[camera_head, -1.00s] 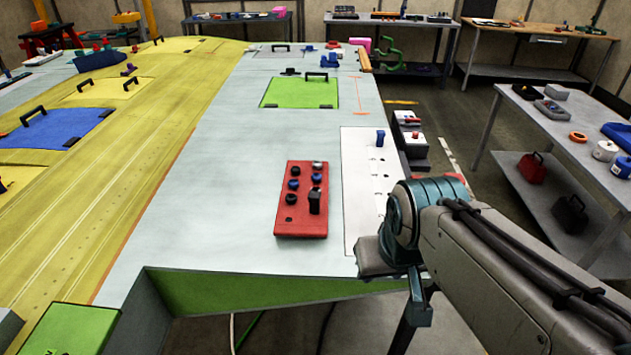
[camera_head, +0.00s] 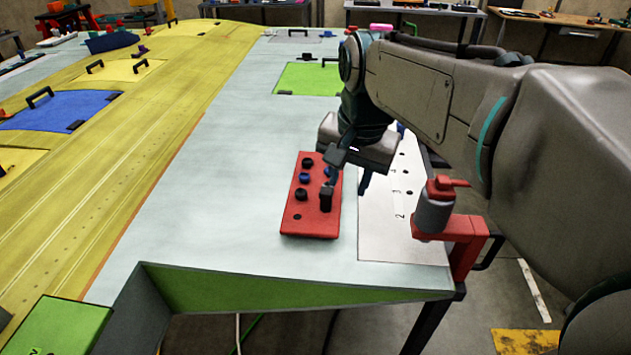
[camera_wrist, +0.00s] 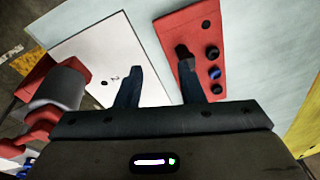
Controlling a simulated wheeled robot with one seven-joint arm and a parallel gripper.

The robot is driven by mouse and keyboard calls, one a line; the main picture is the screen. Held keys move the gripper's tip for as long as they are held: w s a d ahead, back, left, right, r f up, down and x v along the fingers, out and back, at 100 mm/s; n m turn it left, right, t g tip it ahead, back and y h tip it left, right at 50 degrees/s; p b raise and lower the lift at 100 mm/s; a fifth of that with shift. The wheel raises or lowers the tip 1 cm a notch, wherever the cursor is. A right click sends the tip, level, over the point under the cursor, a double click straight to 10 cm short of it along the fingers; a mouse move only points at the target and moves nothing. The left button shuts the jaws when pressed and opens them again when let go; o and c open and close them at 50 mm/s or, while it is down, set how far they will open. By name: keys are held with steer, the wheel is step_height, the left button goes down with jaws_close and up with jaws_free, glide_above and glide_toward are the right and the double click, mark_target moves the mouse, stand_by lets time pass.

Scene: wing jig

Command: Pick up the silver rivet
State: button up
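A red block (camera_head: 310,222) lies on the pale wing surface and holds black and blue rivets, with a taller black piece (camera_head: 326,199) at its right. I cannot make out the silver rivet now; the far right corner of the block, where a grey-topped rivet showed earlier, is behind my gripper (camera_head: 349,182). My gripper is low over the block's right edge. In the wrist view its two fingers (camera_wrist: 160,66) are apart with nothing held between them. The right finger there overlaps the red block (camera_wrist: 192,22), close to the tall black piece (camera_wrist: 182,50).
A white numbered sheet (camera_head: 400,225) with holes lies right of the block. A red clamp (camera_head: 450,225) with a grey cylinder stands at the table's right edge. The pale surface (camera_head: 230,190) left of the block is clear.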

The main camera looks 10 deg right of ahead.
steer(key=w+a+r+m+g+b, duration=0.1)
steer(key=w+r+m+g+b, duration=0.2)
steer(key=w+m, duration=0.8)
steer(key=n+b, duration=0.1)
glide_above(328, 184)
steer(key=shift+t, duration=0.4)
steer(key=f, duration=0.8)
steer(key=shift+s+a, duration=0.2)
steer(key=shift+a, duration=0.15)
steer(key=shift+w+d+f, duration=0.1)
steer(key=shift+d+f, duration=0.05)
steer(key=shift+f, duration=1.25)
steer(key=shift+w+d+f, duration=0.1)
steer(key=shift+d+f, duration=0.05)
steer(key=shift+f, duration=1.2)
steer(key=c, duration=0.7)
